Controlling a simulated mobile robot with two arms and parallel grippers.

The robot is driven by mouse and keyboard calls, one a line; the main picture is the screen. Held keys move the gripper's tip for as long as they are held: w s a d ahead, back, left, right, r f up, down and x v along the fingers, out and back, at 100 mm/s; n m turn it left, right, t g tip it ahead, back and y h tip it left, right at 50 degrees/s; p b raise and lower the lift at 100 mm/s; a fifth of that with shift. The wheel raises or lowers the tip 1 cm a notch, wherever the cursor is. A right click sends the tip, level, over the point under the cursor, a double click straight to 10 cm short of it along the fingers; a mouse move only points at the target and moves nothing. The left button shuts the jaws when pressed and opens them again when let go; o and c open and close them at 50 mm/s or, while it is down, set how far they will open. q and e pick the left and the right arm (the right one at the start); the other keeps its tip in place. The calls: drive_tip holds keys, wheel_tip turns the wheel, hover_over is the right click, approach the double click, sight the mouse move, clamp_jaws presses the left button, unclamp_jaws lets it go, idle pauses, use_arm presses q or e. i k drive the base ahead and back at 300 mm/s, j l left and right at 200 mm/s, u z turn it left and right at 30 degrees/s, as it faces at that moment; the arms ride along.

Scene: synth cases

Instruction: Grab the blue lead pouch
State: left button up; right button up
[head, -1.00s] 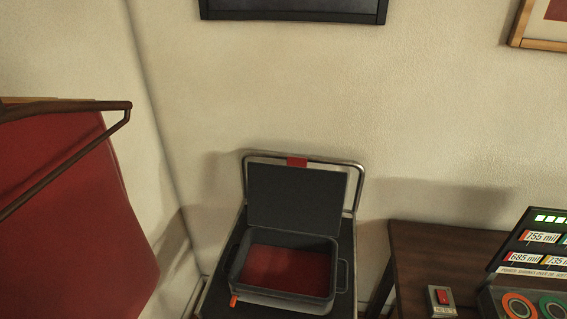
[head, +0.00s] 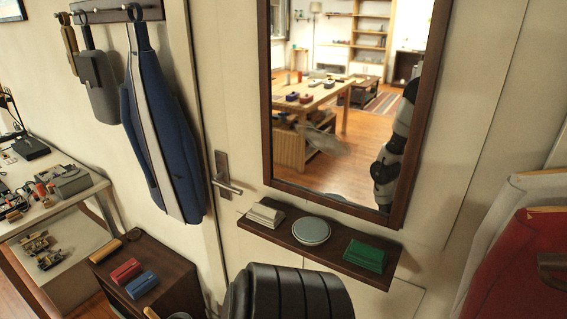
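A small blue pouch-like block (head: 142,284) lies on top of a low dark brown cabinet (head: 178,268) at the lower left of the head view. A similar red one (head: 125,270) lies just behind it. I cannot read any label on the blue one. A long blue padded item (head: 160,130) hangs from a wall hook above, beside a grey one (head: 97,85). Neither of my grippers is in view directly.
A wall mirror (head: 437,60) reflects a room and a grey-and-white robot arm. A shelf (head: 340,252) below it holds a green block (head: 364,256), a round tin (head: 311,231) and a pale block (head: 265,215). A black chair back (head: 285,292) stands in front. A cluttered table (head: 75,197) is at left.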

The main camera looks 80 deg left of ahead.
sight(137, 288)
drive_tip(key=u, duration=4)
drive_tip(key=i+j+z, duration=0.35)
drive_tip(key=i+j, duration=0.15)
drive_tip(key=i+j+z, duration=0.15)
drive_tip(key=j, duration=0.3)
drive_tip(key=i+j+z, duration=0.15)
drive_tip(key=i+j, duration=0.15)
drive_tip(key=i+j+z, duration=0.2)
drive_tip(key=j, duration=0.25)
drive_tip(key=i+j+z, duration=0.15)
drive_tip(key=j, duration=0.25)
